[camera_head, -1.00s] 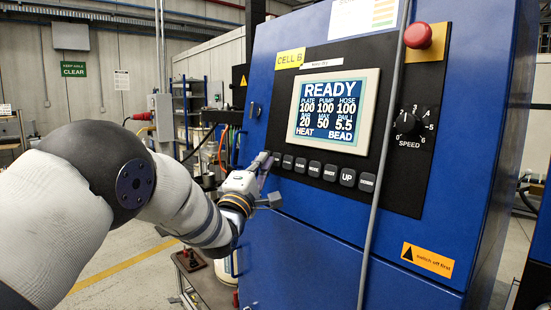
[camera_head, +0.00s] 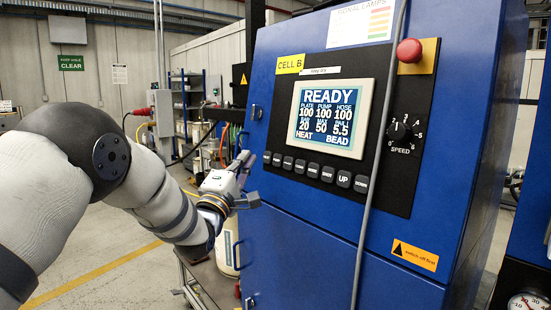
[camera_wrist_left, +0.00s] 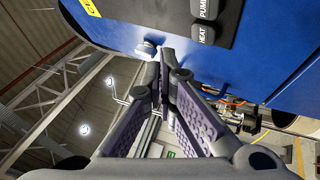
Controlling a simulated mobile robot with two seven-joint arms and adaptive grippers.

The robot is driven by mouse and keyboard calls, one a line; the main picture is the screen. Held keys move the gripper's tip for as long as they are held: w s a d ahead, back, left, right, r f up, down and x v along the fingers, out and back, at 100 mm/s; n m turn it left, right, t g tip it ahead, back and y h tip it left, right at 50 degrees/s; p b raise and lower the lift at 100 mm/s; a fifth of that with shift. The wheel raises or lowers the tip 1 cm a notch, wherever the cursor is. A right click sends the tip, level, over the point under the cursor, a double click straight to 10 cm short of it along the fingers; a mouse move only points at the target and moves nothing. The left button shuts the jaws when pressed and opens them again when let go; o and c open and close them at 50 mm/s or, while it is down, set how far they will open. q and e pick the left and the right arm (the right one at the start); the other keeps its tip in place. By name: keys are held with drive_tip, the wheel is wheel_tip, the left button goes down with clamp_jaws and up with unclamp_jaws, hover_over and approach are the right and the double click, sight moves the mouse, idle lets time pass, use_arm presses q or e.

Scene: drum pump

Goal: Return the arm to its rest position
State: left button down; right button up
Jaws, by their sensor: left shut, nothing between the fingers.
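My left arm comes in from the left in the head view, reaching toward the blue cabinet (camera_head: 310,240). Its gripper (camera_head: 243,160) is shut and empty, at the cabinet's left edge beside the row of black buttons (camera_head: 314,172). A small gap shows between the fingertips and the leftmost button. In the left wrist view the purple-padded fingers (camera_wrist_left: 167,58) meet at their tips, with the HEAT button (camera_wrist_left: 203,33) above and to the right of them. The screen (camera_head: 326,116) reads READY. My right gripper is not in view.
A grey cable (camera_head: 372,180) hangs in front of the panel. A red mushroom button (camera_head: 410,51) and a SPEED dial (camera_head: 398,130) are on its right. A pale drum (camera_head: 228,252) stands below my left gripper. Open floor (camera_head: 100,240) lies left of it.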

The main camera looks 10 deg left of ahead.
use_arm(q)
drive_tip(key=shift+f, duration=0.2)
drive_tip(key=shift+f, duration=0.1)
drive_tip(key=s+f+m+g+y, duration=0.1)
drive_tip(key=s+f+m+g, duration=0.35)
drive_tip(key=f, duration=1.15)
drive_tip(key=s+f+m+g+y, duration=0.1)
drive_tip(key=s+f+g, duration=0.5)
drive_tip(key=f, duration=0.9)
drive_tip(key=s+a+f+m+g, duration=0.1)
drive_tip(key=s+f+m+g, duration=0.15)
drive_tip(key=s+f, duration=0.65)
drive_tip(key=s+f+m+g, duration=0.2)
drive_tip(key=s+f+g, duration=0.3)
drive_tip(key=s, duration=0.7)
drive_tip(key=s+f+m+g, duration=0.2)
drive_tip(key=s+m+g, duration=0.4)
drive_tip(key=s, duration=2)
drive_tip(key=shift+s+y, duration=0.15)
drive_tip(key=shift+y, duration=0.25)
drive_tip(key=shift+f, duration=0.1)
